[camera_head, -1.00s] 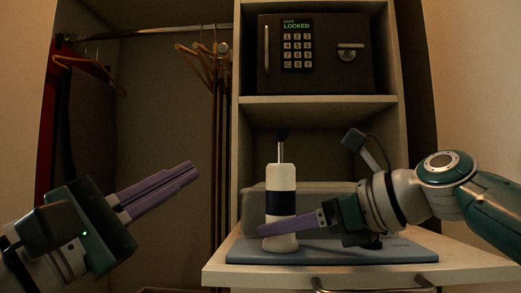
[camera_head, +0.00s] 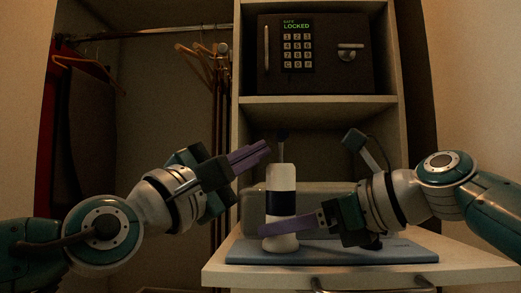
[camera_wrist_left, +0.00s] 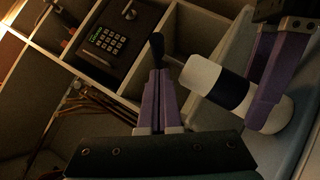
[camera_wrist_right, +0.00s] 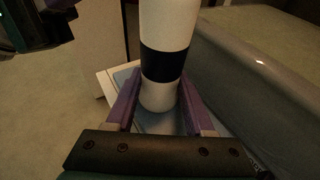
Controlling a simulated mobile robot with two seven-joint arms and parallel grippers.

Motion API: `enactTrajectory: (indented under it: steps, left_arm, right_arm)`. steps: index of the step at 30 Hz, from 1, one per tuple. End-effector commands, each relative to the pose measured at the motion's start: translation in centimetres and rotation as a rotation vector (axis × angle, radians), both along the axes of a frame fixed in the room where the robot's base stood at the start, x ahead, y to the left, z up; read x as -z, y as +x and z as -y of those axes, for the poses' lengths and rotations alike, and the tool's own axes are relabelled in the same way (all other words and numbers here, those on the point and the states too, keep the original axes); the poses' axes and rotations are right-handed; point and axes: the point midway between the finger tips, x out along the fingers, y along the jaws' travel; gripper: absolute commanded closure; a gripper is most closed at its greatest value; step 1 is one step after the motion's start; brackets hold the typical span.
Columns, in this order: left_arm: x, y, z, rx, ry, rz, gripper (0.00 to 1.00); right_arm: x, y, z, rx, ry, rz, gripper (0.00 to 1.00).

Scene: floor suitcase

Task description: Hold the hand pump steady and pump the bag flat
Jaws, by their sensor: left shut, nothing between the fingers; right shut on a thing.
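The hand pump (camera_head: 281,178) stands upright, a white cylinder with a dark blue band and a thin rod topped by a dark handle (camera_head: 282,134). My right gripper (camera_head: 268,231) is shut around the pump's lower white part, which also shows between its fingers in the right wrist view (camera_wrist_right: 158,95). My left gripper (camera_head: 267,147) is shut and empty, its tips just left of the handle and a little below its top. In the left wrist view the handle (camera_wrist_left: 157,44) shows just beyond the left fingertips. The bag (camera_head: 337,200), grey and bulging, lies behind the pump.
The pump stands on a blue mat (camera_head: 330,254) on a white shelf or drawer top (camera_head: 460,268). A locked safe (camera_head: 335,75) sits on the shelf above. Hangers (camera_head: 195,62) hang on a rail at the left.

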Motion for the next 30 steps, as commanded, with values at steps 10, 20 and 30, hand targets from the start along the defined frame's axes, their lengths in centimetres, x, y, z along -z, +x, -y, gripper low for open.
enactTrajectory:
  steps: [10, 20, 30]
  left_arm:
    - [-0.6, 0.0, 0.8, 0.001, 0.001, 0.002, 1.00]
    - [-1.8, 0.1, 0.6, -0.007, -0.004, 0.001, 1.00]
    - [-4.8, 0.0, 0.7, 0.000, -0.001, 0.004, 1.00]
  right_arm:
    - [-0.1, 0.0, 0.0, 0.000, 0.002, 0.001, 0.78]
    - [-0.1, 0.0, 0.0, 0.000, 0.002, 0.001, 0.78]
    - [0.1, 0.0, 0.0, -0.001, -0.001, -0.001, 0.78]
